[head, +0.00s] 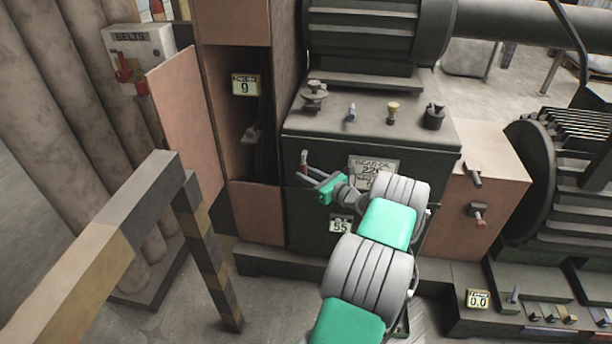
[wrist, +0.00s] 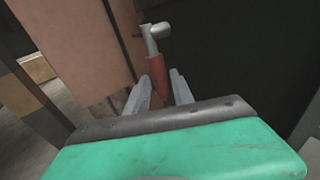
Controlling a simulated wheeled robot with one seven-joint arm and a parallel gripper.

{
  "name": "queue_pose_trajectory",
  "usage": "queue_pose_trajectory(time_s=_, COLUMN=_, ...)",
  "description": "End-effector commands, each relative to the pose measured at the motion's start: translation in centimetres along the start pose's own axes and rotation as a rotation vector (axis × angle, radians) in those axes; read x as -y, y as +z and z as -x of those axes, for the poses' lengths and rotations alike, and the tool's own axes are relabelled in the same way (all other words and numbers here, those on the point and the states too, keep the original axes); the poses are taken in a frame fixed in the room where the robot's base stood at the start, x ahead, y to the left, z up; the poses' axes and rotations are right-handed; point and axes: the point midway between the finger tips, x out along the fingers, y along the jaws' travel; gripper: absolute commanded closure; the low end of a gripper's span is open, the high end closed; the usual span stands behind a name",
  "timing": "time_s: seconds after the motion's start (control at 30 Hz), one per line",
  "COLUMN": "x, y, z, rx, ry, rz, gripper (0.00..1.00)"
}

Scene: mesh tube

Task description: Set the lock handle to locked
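A small handle with a red grip (head: 304,158) and a grey metal pivot stands on the front of the dark machine housing, and I take it for the lock handle. In the wrist view its red grip (wrist: 156,72) points down toward me from the grey pivot at the top. My gripper (head: 309,174) is at the grip's lower end. In the wrist view my gripper's two fingers (wrist: 160,84) are apart, with the lower part of the grip between them. A gap shows beside the right finger; firm contact cannot be seen.
An open reddish panel door (head: 186,128) stands left of the housing. A striped guard rail (head: 115,235) is at the front left. A BELTS box (head: 138,62) with red levers is farther left. Another red-tipped handle (head: 479,214) is on the right cabinet.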

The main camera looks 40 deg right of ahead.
Motion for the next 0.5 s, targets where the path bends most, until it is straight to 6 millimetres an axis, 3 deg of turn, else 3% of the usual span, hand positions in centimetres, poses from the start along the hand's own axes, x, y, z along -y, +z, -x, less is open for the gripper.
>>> queue_pose_trajectory(time_s=0.3, x=0.1, y=0.0, z=6.0, rx=0.000, ry=-0.004, rz=-0.002, gripper=0.71)
queue_pose_trajectory(time_s=0.5, x=0.0, y=0.0, z=7.6, rx=0.000, ry=0.000, rz=-0.002, gripper=0.71)
